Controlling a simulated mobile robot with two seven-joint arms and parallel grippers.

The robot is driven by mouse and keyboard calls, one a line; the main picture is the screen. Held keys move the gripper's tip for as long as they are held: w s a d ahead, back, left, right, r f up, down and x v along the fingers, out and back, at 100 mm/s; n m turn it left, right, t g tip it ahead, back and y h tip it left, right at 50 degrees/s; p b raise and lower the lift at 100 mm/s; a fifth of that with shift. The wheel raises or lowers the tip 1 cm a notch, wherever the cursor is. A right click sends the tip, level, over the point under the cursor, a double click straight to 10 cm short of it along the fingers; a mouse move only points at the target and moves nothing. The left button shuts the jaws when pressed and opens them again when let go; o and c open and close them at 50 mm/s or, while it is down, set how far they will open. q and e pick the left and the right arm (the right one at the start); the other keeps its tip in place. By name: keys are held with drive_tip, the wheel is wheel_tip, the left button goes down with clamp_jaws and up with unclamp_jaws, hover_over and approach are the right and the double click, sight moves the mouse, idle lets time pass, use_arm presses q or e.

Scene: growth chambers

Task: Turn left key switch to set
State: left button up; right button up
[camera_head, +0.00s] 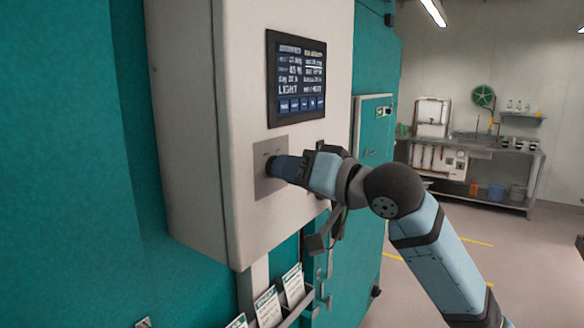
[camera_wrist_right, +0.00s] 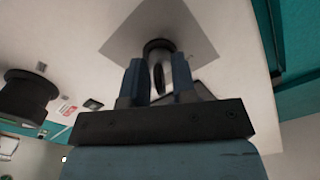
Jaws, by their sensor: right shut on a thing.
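The left key switch (camera_wrist_right: 158,48) sits on a grey square plate (camera_head: 262,186) on the front of a pale control box. In the right wrist view it is a dark round collar with a key between my fingers. My right gripper (camera_wrist_right: 157,82) is shut on the key; in the head view the same gripper (camera_head: 274,167) reaches the plate from the right and hides most of the switch. The key's exact angle and the plate's markings are too small to read. My left gripper is not in view.
A display screen (camera_head: 296,78) is above the switch. A dark round knob (camera_wrist_right: 28,95) stands out to the left in the wrist view. Card holders (camera_head: 292,285) hang below the box. A steel bench (camera_head: 470,150) stands far right, with open floor before it.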

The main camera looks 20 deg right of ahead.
drive_tip(key=shift+f, duration=0.1)
drive_tip(key=o, duration=0.6)
drive_tip(key=b+v, duration=0.3)
drive_tip(key=v, duration=1)
drive_tip(key=shift+s+d, duration=0.2)
drive_tip(key=shift+s, duration=0.1)
